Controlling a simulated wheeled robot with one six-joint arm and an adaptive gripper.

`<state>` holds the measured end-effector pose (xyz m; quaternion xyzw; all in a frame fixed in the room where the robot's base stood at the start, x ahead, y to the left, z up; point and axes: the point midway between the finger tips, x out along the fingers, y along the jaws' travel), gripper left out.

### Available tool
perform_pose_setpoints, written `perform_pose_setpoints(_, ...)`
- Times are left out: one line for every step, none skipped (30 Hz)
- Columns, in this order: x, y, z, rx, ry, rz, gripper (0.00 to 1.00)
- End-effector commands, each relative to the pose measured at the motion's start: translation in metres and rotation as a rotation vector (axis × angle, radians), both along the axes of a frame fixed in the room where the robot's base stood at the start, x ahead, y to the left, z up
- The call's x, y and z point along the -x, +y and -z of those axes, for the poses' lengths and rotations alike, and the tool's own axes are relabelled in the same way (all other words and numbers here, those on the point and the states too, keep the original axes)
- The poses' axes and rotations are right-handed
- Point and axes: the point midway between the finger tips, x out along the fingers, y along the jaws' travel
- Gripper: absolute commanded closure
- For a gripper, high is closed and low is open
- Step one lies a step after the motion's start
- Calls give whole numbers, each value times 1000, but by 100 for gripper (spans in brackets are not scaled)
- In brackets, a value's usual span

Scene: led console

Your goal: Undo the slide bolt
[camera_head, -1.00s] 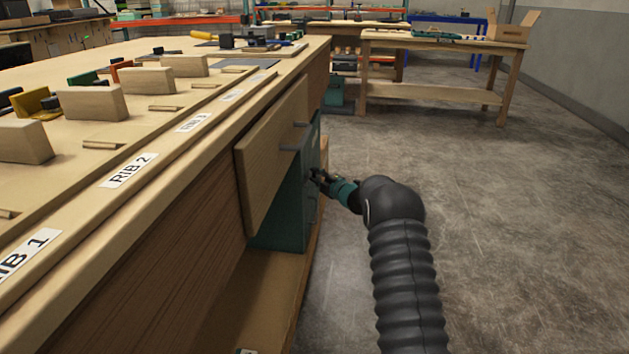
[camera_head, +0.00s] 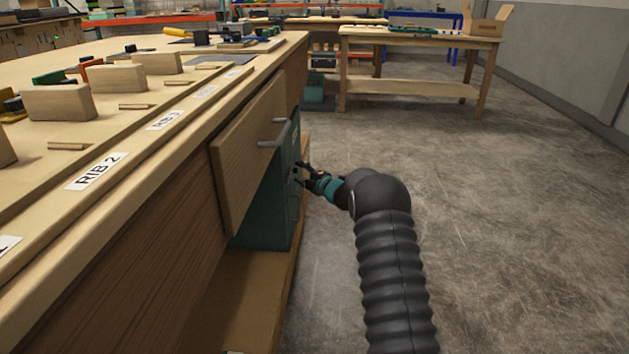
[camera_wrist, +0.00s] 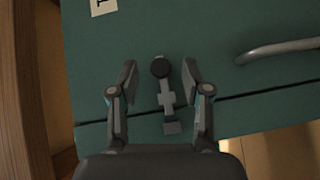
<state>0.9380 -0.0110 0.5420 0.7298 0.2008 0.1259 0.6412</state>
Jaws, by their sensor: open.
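The slide bolt (camera_wrist: 166,97) is a grey bar with a dark round knob (camera_wrist: 161,68), mounted on the green cabinet front (camera_wrist: 215,45) in the wrist view. The lower part of the bolt crosses a dark seam in the green front. My gripper (camera_wrist: 159,75) is open, with one finger on each side of the knob. No contact between fingers and knob can be made out. In the head view my gripper (camera_head: 300,174) is beside the green cabinet (camera_head: 268,205) under the workbench; the bolt is too small to tell there.
A grey bar handle (camera_wrist: 280,49) is to the right of the bolt. A wooden drawer front (camera_head: 250,155) with a grey handle (camera_head: 275,135) sticks out above the cabinet. The wooden bench (camera_head: 130,215) runs along the left. Open concrete floor (camera_head: 480,220) lies to the right.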

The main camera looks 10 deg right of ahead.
Motion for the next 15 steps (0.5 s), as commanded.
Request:
perform_pose_setpoints(7,-5,-1,0,0,2,52)
perform_pose_setpoints(12,-7,-2,-1,1,1,52)
perform_pose_setpoints(19,-10,-2,0,2,2,52)
perform_pose_setpoints(24,-13,-3,0,2,2,52)
perform_pose_setpoints(29,-16,-3,0,0,2,52)
perform_pose_setpoints(36,-20,-3,0,2,3,52)
perform_pose_setpoints(40,-22,-4,0,1,3,52)
perform_pose_setpoints(46,-25,-5,0,0,3,52)
perform_pose_setpoints(52,-28,-5,1,1,3,52)
perform_pose_setpoints(57,-31,-5,1,0,4,52)
perform_pose_setpoints(61,-33,-6,0,1,3,52)
perform_pose_setpoints(67,-36,-6,0,1,3,52)
perform_pose_setpoints(71,-38,-6,0,1,3,52)
perform_pose_setpoints(74,-39,-7,0,0,3,52)
perform_pose_setpoints(78,-41,-7,0,-1,3,52)
